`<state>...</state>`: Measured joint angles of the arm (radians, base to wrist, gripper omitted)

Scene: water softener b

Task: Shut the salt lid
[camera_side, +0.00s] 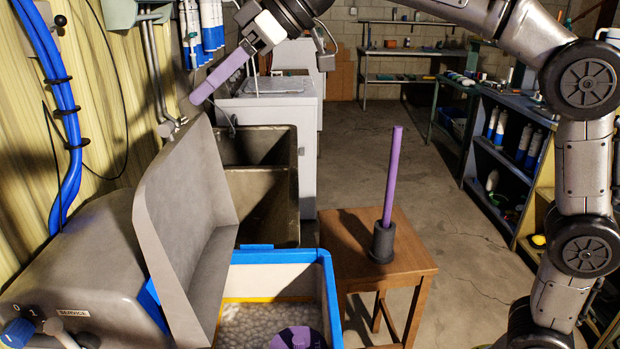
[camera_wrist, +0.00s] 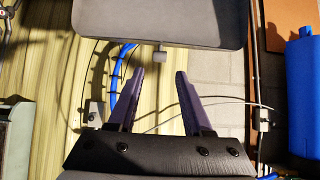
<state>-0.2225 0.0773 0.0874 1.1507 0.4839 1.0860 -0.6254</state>
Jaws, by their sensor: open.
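The salt lid (camera_side: 172,215) is a grey panel standing open, tilted up at the left side of the blue-rimmed salt bin (camera_side: 331,280). White salt (camera_side: 245,325) shows inside the bin, with a purple round thing (camera_side: 298,338) at its front. My gripper (camera_side: 197,97) has purple fingers and appears just above the lid's upper edge; I cannot tell whether they touch. In the wrist view my gripper (camera_wrist: 158,72) is open, with nothing between its fingers. A grey panel with rounded corners (camera_wrist: 160,22), probably the lid, lies beyond the fingertips.
A grey softener housing (camera_side: 75,270) with a blue knob (camera_side: 18,332) adjoins the lid. A wooden stool (camera_side: 350,240) carries a purple rod (camera_side: 392,175) in a dark holder (camera_side: 383,242). A sink (camera_side: 262,185) stands behind the bin. Blue hoses (camera_side: 62,110) run along the left wall.

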